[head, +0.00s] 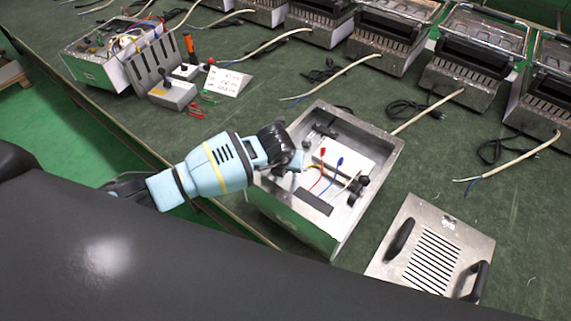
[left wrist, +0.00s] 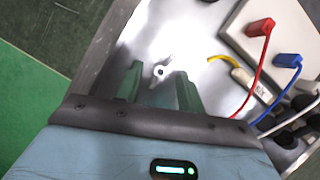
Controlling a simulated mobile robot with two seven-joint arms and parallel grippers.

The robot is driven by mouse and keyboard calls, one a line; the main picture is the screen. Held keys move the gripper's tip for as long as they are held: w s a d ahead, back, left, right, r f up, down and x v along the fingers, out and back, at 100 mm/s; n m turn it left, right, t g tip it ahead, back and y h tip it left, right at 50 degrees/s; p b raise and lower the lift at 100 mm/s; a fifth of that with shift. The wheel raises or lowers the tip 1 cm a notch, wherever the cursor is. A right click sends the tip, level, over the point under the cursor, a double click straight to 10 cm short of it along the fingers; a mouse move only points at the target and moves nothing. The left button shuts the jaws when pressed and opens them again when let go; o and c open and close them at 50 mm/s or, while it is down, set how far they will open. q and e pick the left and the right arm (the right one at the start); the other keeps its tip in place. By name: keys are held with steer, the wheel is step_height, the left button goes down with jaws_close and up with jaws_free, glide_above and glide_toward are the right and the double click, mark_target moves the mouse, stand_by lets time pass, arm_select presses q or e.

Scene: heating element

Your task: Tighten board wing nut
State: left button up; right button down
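An open metal box (head: 375,195) stands on the green bench. Inside it is a white board (head: 352,152) with red (head: 322,152) and blue (head: 340,162) connectors; the board (left wrist: 243,14) also shows in the left wrist view. A small pale round piece with a dark centre (left wrist: 160,71), possibly the wing nut, sits on the box floor; its wings cannot be made out. My left gripper (left wrist: 160,88) is over the box's left part, fingers apart on either side below this piece in the picture. Nothing shows held. My right gripper is out of view.
A slotted metal cover (head: 432,252) with black handles lies right of the box. Several heater units (head: 465,70) with cables line the back. A wired box (head: 110,62) and a grey switch block (head: 172,95) stand left. Bench between is mostly clear.

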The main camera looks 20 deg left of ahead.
arm_select(q)
steer(key=shift+c, duration=0.5)
jaws_close()
steer(key=shift+m, duration=0.3)
